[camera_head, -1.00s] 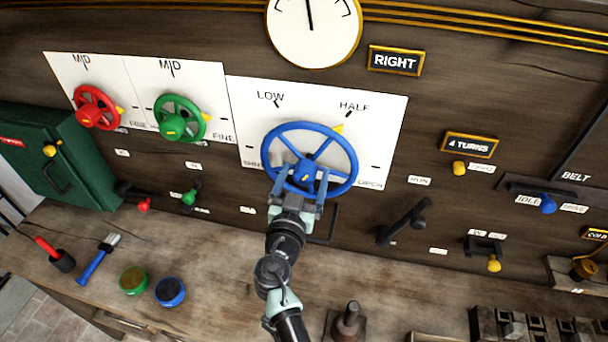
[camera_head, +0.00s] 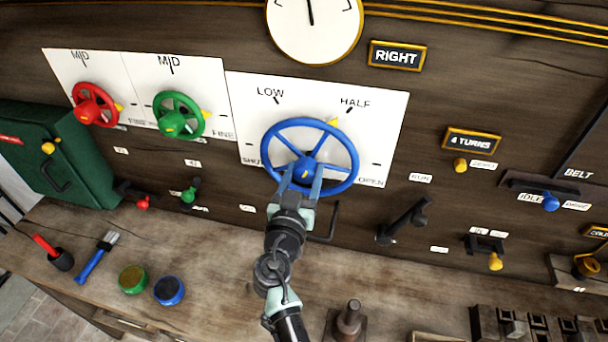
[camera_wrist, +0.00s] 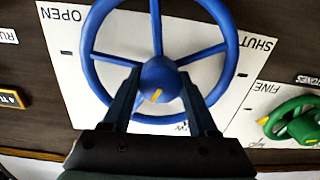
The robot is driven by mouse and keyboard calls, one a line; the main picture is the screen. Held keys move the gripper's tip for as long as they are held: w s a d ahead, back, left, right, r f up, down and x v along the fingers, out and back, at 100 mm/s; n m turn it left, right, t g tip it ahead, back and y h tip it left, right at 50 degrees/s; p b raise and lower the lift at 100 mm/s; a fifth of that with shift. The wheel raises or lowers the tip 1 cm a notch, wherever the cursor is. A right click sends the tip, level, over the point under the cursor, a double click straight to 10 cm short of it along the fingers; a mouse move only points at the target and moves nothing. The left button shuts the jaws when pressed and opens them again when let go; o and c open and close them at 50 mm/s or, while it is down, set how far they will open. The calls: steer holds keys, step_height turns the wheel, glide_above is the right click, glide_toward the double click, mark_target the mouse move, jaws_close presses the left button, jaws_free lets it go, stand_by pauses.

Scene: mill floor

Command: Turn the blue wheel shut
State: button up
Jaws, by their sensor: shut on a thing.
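The blue wheel (camera_head: 271,143) stands on a white dial plate marked SHUT, LOW, HALF and OPEN. Its yellow pointer (camera_head: 333,122) sits between LOW and HALF, nearer HALF. My gripper (camera_head: 304,178) reaches up from below, with its two fingers shut on the wheel's hub (camera_head: 307,167). In the wrist view, the fingers of my gripper (camera_wrist: 158,82) lie on either side of the hub (camera_wrist: 160,72), within the blue rim (camera_wrist: 86,52). The wrist view shows the plate upside down, with SHUT at the right and OPEN at the left.
A red wheel (camera_head: 77,91) and a green wheel (camera_head: 157,104) stand to the left. A black lever (camera_head: 405,217) is at the lower right.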

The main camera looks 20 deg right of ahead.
steer(key=n+b, duration=0.2)
steer(key=n, duration=0.3)
steer(key=n+b, duration=0.1)
steer(key=n, duration=1)
steer(key=shift+n, duration=0.4)
steer(key=n+p, duration=0.1)
steer(key=n, duration=0.4)
steer(key=shift+n+p, duration=0.35)
steer(key=shift+n, duration=0.05)
steer(key=o, duration=1.4)
steer(key=shift+c, duration=0.2)
